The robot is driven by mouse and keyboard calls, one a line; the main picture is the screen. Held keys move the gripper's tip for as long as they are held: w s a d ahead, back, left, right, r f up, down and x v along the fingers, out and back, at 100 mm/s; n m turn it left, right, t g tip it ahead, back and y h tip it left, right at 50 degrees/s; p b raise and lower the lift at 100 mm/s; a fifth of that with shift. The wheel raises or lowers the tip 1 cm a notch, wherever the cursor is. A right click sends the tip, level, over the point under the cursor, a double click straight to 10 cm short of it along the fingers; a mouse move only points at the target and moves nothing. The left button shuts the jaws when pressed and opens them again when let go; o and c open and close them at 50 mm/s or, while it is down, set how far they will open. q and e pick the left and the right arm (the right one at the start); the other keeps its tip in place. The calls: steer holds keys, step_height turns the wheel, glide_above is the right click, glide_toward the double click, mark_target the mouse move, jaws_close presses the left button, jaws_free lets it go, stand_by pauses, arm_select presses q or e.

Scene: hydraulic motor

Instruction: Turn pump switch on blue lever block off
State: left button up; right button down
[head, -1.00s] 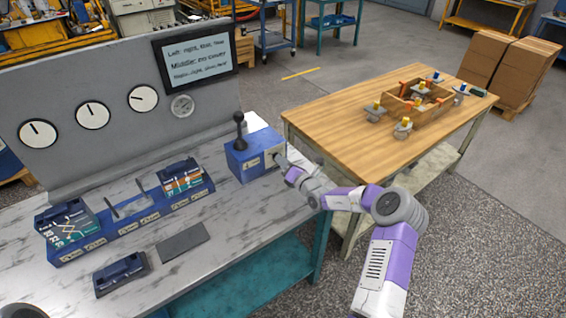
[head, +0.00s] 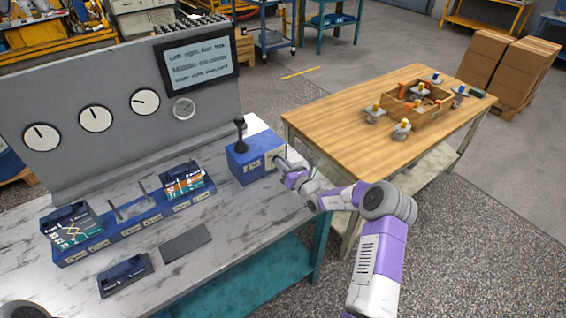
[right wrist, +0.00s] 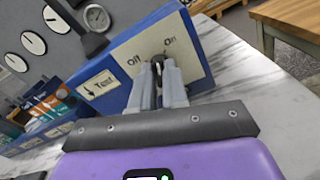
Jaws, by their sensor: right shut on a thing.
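The blue lever block (head: 250,160) stands on the right end of the marbled bench, with a black lever (head: 240,137) upright on top. In the right wrist view the block (right wrist: 125,55) shows a pale panel marked "Off" and "On" and a "Test" label. The dark pump switch (right wrist: 158,66) sits on the panel below and between the two words. My right gripper (head: 279,160) is at the block's right face. In the wrist view its fingers (right wrist: 159,84) are shut on the switch, which they partly hide. My left gripper is out of view.
A blue module rack (head: 130,222) and a loose dark module (head: 125,275) lie on the bench left of the block. A gauge panel (head: 65,95) stands behind. A wooden table (head: 340,130) with a parts crate is at the right, past a gap.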

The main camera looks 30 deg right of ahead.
steer(key=n, duration=0.2)
steer(key=shift+a+n, duration=0.1)
steer(key=shift+n, duration=0.3)
steer(key=n, duration=0.3)
steer(key=shift+f+n+b, duration=0.1)
steer(key=shift+n+b, duration=0.2)
steer(key=shift+b, duration=0.1)
steer(key=n+b, duration=0.2)
steer(key=n, duration=0.1)
steer(key=shift+a+f, duration=0.1)
steer(key=shift+n+b, duration=0.9)
steer(key=shift+n, duration=0.7)
steer(key=shift+s, duration=0.1)
steer(key=c, duration=1.1)
jaws_free()
steer(key=shift+c, duration=0.2)
